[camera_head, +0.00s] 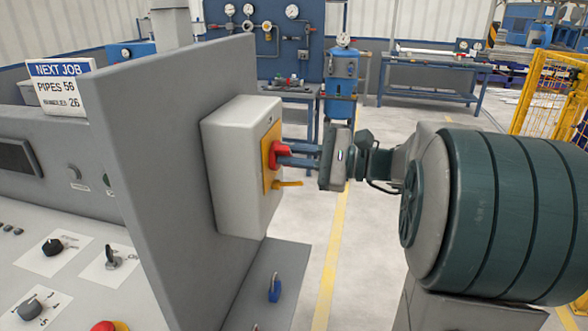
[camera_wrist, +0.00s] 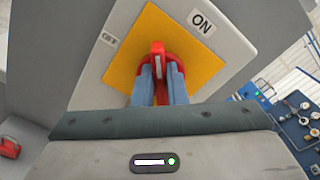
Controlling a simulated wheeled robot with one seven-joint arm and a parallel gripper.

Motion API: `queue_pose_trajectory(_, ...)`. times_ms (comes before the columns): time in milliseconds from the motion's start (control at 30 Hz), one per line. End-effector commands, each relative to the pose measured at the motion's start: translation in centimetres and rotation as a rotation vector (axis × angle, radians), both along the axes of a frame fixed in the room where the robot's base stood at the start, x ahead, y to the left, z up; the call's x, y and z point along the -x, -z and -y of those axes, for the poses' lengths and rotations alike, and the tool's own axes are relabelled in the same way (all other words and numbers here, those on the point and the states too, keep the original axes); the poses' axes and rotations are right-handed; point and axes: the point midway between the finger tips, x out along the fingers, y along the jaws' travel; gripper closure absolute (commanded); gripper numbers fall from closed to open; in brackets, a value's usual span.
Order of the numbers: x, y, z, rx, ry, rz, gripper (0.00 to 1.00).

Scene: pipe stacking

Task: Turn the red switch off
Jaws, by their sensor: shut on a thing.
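The red switch (camera_head: 279,153) is a rotary knob on a yellow plate (camera_head: 266,171), fixed to the side of a grey box (camera_head: 232,165). My gripper (camera_head: 288,154) reaches it from the right, and its blue-grey fingers are shut on the knob. In the wrist view the red switch (camera_wrist: 157,50) sits between the two fingers (camera_wrist: 160,78), with its handle roughly upright in the picture. An ON label (camera_wrist: 201,22) is at the upper right of the yellow plate and an OFF label (camera_wrist: 109,38) is at its left. The fingers hide the lower part of the knob.
The grey box is mounted on an upright grey panel (camera_head: 165,150) beside a control console with knobs and a red button (camera_head: 108,326). A small yellow lever (camera_head: 288,184) sticks out below the switch. A blue padlock (camera_head: 274,291) is lower down. Open floor lies behind my arm.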

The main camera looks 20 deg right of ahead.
Motion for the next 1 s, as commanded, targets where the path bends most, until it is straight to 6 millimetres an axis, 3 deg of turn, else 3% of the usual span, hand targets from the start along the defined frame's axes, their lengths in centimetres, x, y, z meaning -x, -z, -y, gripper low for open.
queue_pose_trajectory(33,0.07,0.76,-0.09,0.025,-0.001,0.043,1.00)
queue_pose_trajectory(600,0.41,1.39,-0.26,0.287,-0.002,0.498,1.00)
queue_pose_trajectory(1000,0.42,1.35,-0.28,0.403,-0.002,0.699,1.00)
